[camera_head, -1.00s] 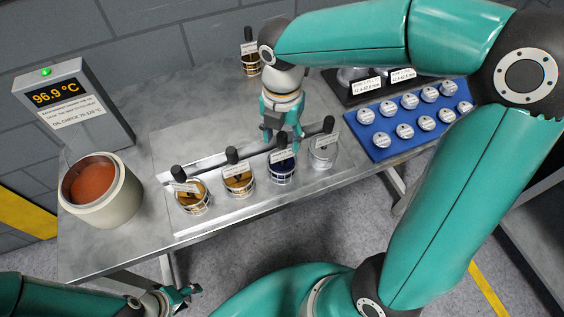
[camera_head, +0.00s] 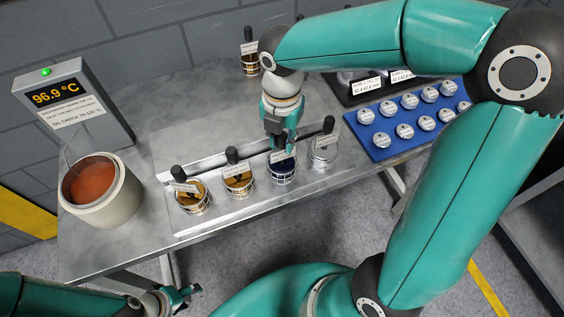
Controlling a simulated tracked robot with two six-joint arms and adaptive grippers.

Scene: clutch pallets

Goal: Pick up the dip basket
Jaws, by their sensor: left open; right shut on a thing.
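Several small round wire dip baskets with upright black handles and white tags stand in a row on a metal plate on the bench. My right gripper (camera_head: 283,146) points down and is shut on the handle of the basket with dark blue contents (camera_head: 282,175). Its fingers hide that handle. This basket still appears to stand on the plate. Two baskets with amber-brown contents, one (camera_head: 193,203) at the left end and one (camera_head: 238,185) beside it, stand to its left. A pale basket (camera_head: 323,155) stands to its right. My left gripper (camera_head: 186,296) is open and empty below the bench's front edge.
A round pot of reddish-brown liquid (camera_head: 128,203) stands at the left, before a display reading 96.9 °C (camera_head: 70,112). A blue tray (camera_head: 379,145) of metal discs is at the right. Another handled jar (camera_head: 250,62) stands behind. The bench between is clear.

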